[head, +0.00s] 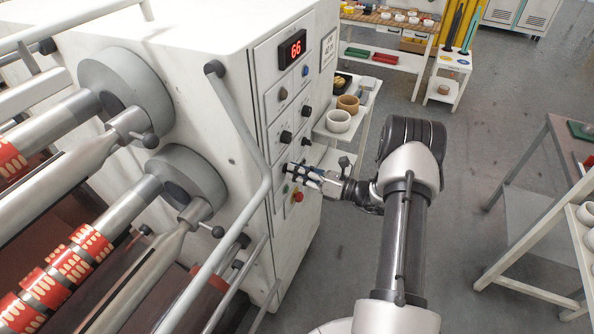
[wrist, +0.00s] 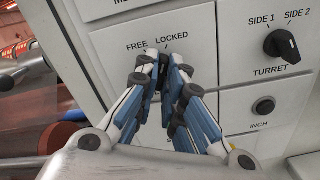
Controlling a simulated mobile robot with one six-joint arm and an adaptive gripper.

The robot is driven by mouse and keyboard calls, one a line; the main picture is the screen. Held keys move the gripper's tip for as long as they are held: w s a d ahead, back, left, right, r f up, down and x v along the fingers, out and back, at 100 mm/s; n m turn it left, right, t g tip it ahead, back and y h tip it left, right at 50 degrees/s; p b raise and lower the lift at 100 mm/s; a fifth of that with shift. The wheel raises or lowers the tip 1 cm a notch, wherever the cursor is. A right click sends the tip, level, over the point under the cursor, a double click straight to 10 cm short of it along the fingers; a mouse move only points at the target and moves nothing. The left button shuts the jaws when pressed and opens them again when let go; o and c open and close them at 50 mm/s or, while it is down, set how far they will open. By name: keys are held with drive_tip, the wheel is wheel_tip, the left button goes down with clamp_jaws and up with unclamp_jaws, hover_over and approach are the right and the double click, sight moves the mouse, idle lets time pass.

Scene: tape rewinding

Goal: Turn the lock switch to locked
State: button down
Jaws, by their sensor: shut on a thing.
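The lock switch (wrist: 164,62) is a small dark knob on a white panel, below the printed words FREE and LOCKED in the wrist view. My gripper (wrist: 163,66) is at the switch, its blue and white fingers closed around the knob. The fingers hide most of the knob, so I cannot tell clearly which word it points to. In the head view my gripper (head: 290,171) reaches the lower part of the machine's control panel from the right.
The turret knob (wrist: 282,44) and the inch button (wrist: 263,105) are right of my gripper. A red display (head: 292,49) reads 66 on the machine. A red button (head: 298,197) is just below my gripper. A shelf with bowls (head: 338,121) stands behind the panel.

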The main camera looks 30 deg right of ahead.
drive_tip(key=shift+m, duration=0.5)
drive_tip(key=c, duration=1.7)
unclamp_jaws()
drive_tip(key=v, duration=1.2)
